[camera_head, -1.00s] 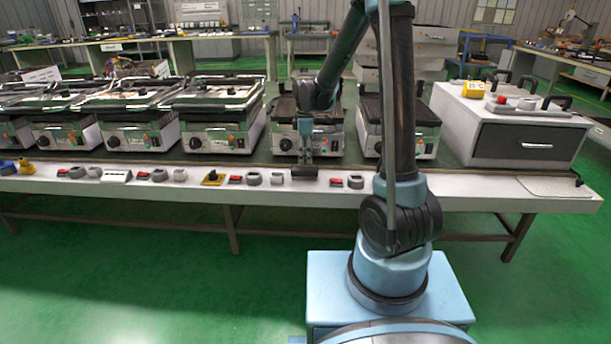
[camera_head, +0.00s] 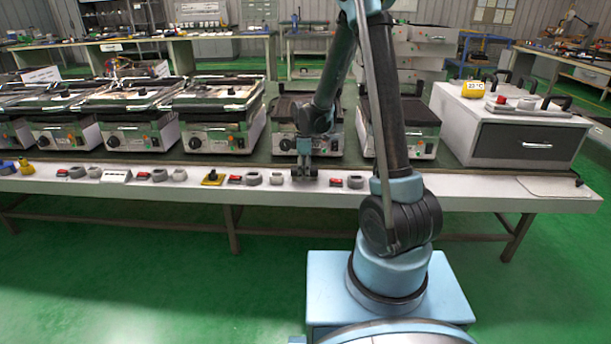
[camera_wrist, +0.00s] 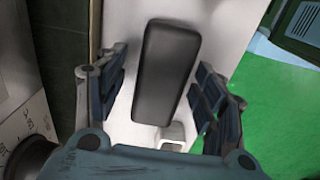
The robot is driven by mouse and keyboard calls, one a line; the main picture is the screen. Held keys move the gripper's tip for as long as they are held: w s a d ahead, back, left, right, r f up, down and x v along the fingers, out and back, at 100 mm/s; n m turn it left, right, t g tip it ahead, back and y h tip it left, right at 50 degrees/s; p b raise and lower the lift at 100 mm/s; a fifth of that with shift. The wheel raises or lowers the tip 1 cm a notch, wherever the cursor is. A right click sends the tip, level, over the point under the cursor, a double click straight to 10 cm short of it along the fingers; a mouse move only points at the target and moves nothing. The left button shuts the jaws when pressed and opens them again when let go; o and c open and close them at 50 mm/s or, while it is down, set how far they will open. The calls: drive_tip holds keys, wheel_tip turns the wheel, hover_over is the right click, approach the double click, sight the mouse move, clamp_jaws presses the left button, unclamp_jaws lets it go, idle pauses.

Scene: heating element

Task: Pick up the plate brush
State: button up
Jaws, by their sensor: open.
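The plate brush (camera_wrist: 166,72) shows in the wrist view as a dark, rounded rectangular block lying on the white front strip of the bench. My gripper (camera_wrist: 162,85) is open, with one finger on each side of the block and visible gaps between. The block reaches past the fingertips at the top of this view. In the head view my gripper (camera_head: 304,174) points down at the bench's front strip, in front of a contact grill (camera_head: 330,142), and largely hides the brush. The brush's bristles cannot be made out.
Several small switches and knobs line the front strip (camera_head: 420,195), with a grey-white one (camera_head: 277,179) just left of my gripper and a red one (camera_head: 336,182) to its right. A row of grills stands behind. A white drawer box (camera_head: 525,140) stands at the right.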

drive_tip(key=shift+c, duration=0.5)
drive_tip(key=c, duration=1.2)
wheel_tip(320, 180, up, 10)
drive_tip(key=shift+r, duration=0.1)
drive_tip(key=o, duration=0.5)
drive_tip(key=shift+c, duration=1.2)
